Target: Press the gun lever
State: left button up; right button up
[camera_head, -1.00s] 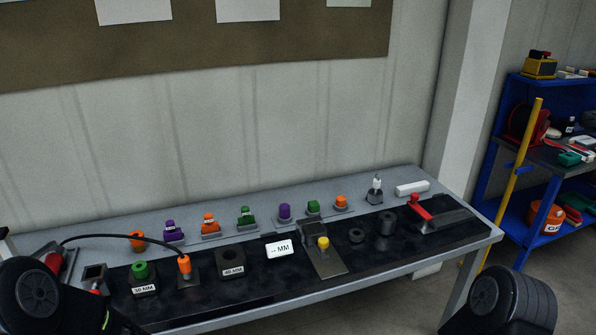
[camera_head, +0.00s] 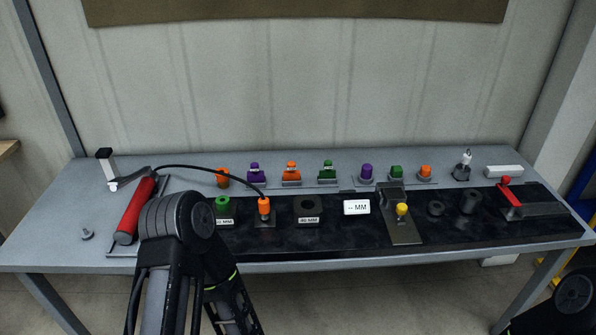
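A red cylindrical gun (camera_head: 134,211) lies on a mount at the left of the table. Its lever (camera_head: 110,166), a light bar with a black upright end, sticks out at the far end. A black hose (camera_head: 205,168) runs from the gun to an orange-topped fitting (camera_head: 264,207). My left arm is bent in front of the table, beside the gun's near right side, and covers part of the mount. Its gripper is outside the picture. Only a dark part of my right arm shows at the lower right; its gripper is not visible. Nothing of mine visibly touches the lever.
The grey table (camera_head: 60,225) has free room left of the gun, apart from a small grey part (camera_head: 87,234). Coloured pieces stand along the back. A display (camera_head: 356,207), a yellow-knobbed fixture (camera_head: 402,211) and a red-handled clamp (camera_head: 509,196) stand to the right.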

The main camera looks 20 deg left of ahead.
aim_at(117, 184)
jog(key=u, duration=1.6)
jog(key=i+j, duration=0.25)
jog(key=j, duration=0.15)
jog(key=i+j, duration=0.55)
jog(key=j, duration=0.25)
jog(key=j+z, duration=0.1)
jog(key=z, duration=1.5)
jog(key=i+j, duration=0.05)
jog(key=j, duration=0.05)
